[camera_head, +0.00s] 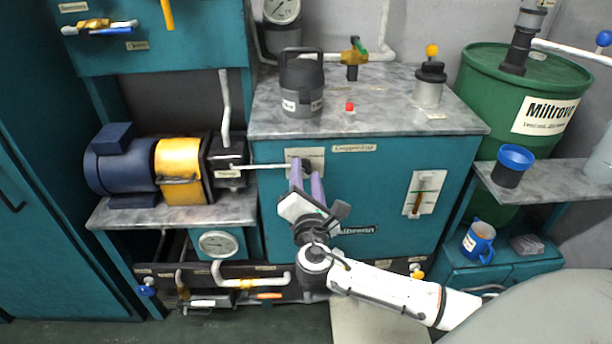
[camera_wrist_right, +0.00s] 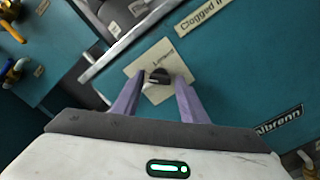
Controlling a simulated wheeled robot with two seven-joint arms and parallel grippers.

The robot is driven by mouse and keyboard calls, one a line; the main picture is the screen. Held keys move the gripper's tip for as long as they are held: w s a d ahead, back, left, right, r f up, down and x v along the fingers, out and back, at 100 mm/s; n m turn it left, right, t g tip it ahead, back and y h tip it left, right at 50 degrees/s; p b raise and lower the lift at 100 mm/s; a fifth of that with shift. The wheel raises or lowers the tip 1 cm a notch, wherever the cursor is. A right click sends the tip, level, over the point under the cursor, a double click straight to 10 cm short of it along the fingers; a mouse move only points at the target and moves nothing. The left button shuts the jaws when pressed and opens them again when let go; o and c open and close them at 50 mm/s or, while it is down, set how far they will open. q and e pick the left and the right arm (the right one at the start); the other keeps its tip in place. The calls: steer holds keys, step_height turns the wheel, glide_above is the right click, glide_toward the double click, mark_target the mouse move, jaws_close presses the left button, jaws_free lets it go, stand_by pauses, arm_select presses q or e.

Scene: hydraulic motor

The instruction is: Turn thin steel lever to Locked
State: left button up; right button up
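A pale square plate (camera_head: 315,155) is on the teal cabinet front, and it also shows in the right wrist view (camera_wrist_right: 140,66). It carries a small printed label, too small to read surely. On it sit a dark round hub (camera_wrist_right: 158,75) and a short light metal piece (camera_wrist_right: 150,87), which looks like the thin steel lever. My right gripper (camera_head: 306,179) is open in front of the plate. Its two purple fingers stand on either side of the hub, with a gap between them. Contact cannot be told. In the head view the fingers hide the lever. My left gripper is not in view.
A thin light rod (camera_head: 262,167) runs left from near the plate to the motor unit (camera_head: 180,170). A second plate with a brown handle (camera_head: 419,193) is to the right. A grey canister (camera_head: 302,85) stands on the marble top (camera_head: 390,110) above.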

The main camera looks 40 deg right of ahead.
steer(key=c, duration=0.7)
steer(key=shift+c, duration=0.2)
